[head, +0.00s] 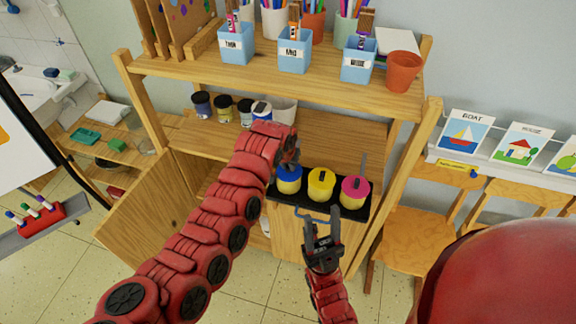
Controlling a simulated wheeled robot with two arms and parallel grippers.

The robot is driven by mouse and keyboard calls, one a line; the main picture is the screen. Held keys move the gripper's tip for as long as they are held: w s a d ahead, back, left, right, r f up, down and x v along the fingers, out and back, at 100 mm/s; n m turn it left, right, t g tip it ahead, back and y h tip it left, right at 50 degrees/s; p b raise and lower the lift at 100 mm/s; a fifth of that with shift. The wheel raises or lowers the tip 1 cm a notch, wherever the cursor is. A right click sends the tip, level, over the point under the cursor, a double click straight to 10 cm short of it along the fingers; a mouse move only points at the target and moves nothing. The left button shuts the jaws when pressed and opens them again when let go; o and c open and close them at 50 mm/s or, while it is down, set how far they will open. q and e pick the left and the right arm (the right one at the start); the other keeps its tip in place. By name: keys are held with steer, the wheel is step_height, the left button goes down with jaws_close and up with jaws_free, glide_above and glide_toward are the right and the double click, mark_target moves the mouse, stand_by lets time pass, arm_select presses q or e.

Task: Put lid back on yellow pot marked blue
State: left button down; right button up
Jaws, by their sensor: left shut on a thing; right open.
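Three yellow pots stand in a row on a black tray (346,213). The left pot (289,187) has a blue lid (290,173) at its top. The middle pot (318,194) carries a yellow lid (321,178), and the right pot (350,202) a pink lid (355,186). My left gripper (288,161) is over the left pot and appears shut on the blue lid from above. The gripper hides part of the lid, so I cannot tell whether it is fully seated. My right gripper (322,229) is open and empty, in front of the tray below the middle pot.
Several paint jars (222,106) stand on the shelf behind my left arm. Blue labelled cups (294,58) and an orange pot (402,72) stand on the top shelf (270,84). An open cabinet door (140,212) is at left, a wooden chair (410,232) at right.

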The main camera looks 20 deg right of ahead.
stand_by(0.3)
arm_select(q)
steer(key=shift+c, duration=1.4)
jaws_free()
steer(key=shift+r+p, duration=0.3)
steer(key=shift+r, duration=3.25)
jaws_close()
steer(key=shift+f, duration=0.25)
steer(key=shift+f+b, duration=1.55)
steer(key=shift+f, duration=0.95)
